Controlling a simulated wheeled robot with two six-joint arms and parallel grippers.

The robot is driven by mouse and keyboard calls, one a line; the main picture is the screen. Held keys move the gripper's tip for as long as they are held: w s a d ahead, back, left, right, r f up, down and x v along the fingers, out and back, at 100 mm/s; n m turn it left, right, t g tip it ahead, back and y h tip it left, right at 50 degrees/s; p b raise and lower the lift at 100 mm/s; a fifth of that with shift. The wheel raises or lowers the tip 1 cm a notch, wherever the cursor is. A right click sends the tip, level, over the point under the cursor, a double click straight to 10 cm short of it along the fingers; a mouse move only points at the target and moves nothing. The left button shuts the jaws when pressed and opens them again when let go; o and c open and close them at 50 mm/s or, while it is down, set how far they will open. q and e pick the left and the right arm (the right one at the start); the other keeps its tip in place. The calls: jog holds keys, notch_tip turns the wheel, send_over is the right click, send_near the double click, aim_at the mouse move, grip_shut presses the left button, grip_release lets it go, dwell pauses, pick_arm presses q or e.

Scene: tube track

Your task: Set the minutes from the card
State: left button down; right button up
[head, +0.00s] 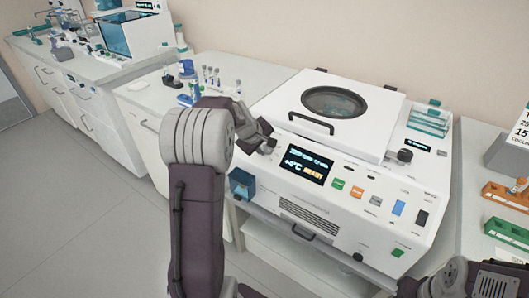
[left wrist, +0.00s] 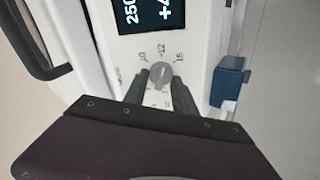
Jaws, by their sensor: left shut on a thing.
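A white centrifuge-like machine (head: 372,222) with a round-windowed lid stands on the bench. Its dark display (head: 304,162) shows pale digits and a yellow word, READY as far as I can read. In the left wrist view a grey knob (left wrist: 161,75) sits below the display (left wrist: 143,14), ringed by marks including 10, 12 and 15. My left gripper (left wrist: 158,84) is shut on the knob, one finger on each side. In the head view the left gripper (head: 266,143) is at the panel's left end and hides the knob. The card (head: 521,128) is partly visible at the right edge.
A blue box (head: 242,184) is fixed at the machine's lower left front. Green, orange, blue and black controls line the panel's right part. Orange (head: 508,196) and green racks stand at the right. My right arm shows at the bottom right.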

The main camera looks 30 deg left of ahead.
pick_arm(q)
jog(key=m+b, duration=0.3)
jog(key=m, duration=0.1)
jog(key=shift+w+f, duration=0.1)
jog(key=shift+f, duration=0.05)
jog(key=shift+d+m+b, duration=0.15)
jog(key=shift+m+b, duration=0.75)
jog(key=shift+m, duration=0.7)
jog(key=c, duration=1)
grip_release()
jog(key=shift+c, duration=0.2)
jog(key=shift+r, duration=0.2)
